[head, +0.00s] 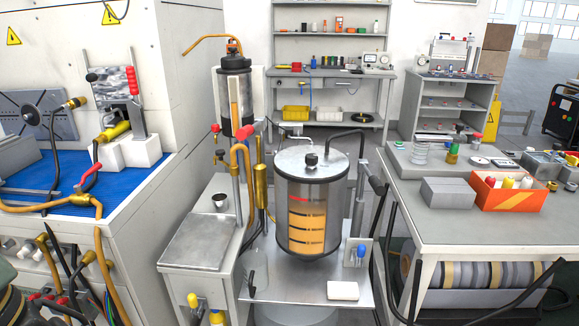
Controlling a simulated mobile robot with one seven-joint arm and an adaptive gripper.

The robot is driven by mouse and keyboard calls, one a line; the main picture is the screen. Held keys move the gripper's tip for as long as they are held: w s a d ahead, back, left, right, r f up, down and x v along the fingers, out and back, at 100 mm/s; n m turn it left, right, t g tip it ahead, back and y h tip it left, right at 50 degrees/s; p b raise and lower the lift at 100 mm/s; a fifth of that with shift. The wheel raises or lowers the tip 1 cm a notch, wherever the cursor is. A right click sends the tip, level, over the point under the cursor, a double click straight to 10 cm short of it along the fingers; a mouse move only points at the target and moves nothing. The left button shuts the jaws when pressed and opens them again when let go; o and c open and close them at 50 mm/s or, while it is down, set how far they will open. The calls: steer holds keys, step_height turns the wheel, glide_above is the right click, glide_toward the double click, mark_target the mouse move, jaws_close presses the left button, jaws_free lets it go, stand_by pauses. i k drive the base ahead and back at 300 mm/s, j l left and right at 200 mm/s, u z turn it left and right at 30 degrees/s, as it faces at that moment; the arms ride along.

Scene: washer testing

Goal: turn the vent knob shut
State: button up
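A clear cylindrical tank (334,222) with a metal lid (290,157) and amber contents stands in the middle. A small black knob (311,159) sits on top of the lid. A blue knob (361,250) is on a bracket at the tank's lower right. A red knob (215,128) and another red knob (245,130) are on the pipework to the left. No label shows which of these is the vent knob, and I cannot tell whether any is open or shut. My gripper is not in view.
A metal side bench (195,240) with a small cup (219,201) stands left of the tank. A white block (343,290) lies on the tank's shelf. Hoses rise around the lid. A right workbench (450,228) holds an orange bin (508,194).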

mark_target(311, 159)
steer(key=j+z, duration=0.5)
steer(key=j, duration=0.9)
steer(key=i+j+z, duration=0.1)
steer(key=i, duration=0.4)
